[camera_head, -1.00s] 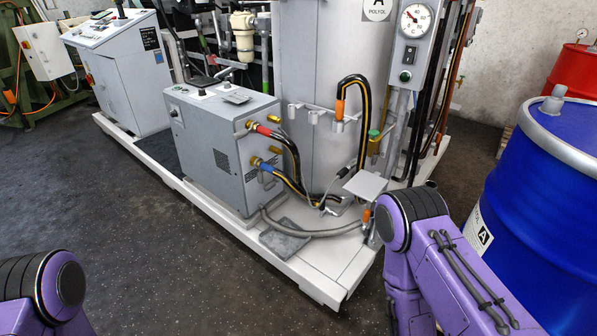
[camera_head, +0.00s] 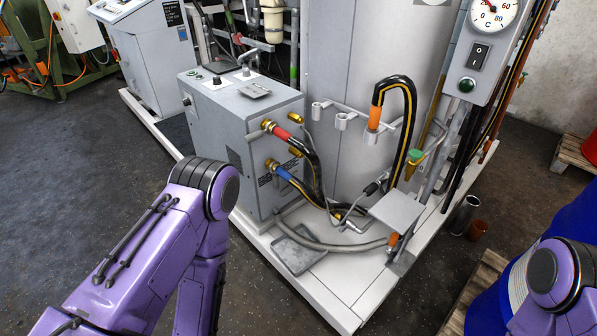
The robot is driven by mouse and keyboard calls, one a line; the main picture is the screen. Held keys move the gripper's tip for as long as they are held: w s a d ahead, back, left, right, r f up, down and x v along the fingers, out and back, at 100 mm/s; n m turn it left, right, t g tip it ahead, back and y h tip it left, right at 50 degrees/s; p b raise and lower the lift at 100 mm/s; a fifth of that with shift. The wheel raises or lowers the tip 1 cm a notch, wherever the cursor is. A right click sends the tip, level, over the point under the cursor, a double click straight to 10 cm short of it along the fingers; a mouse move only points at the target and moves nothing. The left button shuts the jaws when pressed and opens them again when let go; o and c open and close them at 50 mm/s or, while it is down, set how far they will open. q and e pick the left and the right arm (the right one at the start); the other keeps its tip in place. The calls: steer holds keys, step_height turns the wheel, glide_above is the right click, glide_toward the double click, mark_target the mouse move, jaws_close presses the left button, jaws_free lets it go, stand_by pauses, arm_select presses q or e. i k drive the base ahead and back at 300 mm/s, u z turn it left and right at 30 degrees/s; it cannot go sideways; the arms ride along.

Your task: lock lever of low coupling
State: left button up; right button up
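The low coupling (camera_head: 274,166) is a brass fitting on the side of the grey box unit (camera_head: 240,130), with a blue-marked black and yellow hose (camera_head: 297,187) on it. The high coupling (camera_head: 269,126) sits above it, with a red-marked hose (camera_head: 292,139). Whether the low coupling's lever is open or locked is too small to tell. My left arm's purple links are at the lower left, in front of the box's lower left corner. My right arm shows at the lower right edge. Neither gripper is in view.
A white skid base (camera_head: 330,287) carries the box and a tall grey tank (camera_head: 385,60). An orange-collared hose (camera_head: 375,115) hangs from a rack. A small grey plate (camera_head: 397,210) stands right of the hoses. A blue drum (camera_head: 582,215) is at right. Dark floor is clear at left.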

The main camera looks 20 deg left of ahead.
mark_target(275, 178)
steer(key=u, duration=0.55)
steer(key=i, duration=0.85)
steer(key=u, duration=0.85)
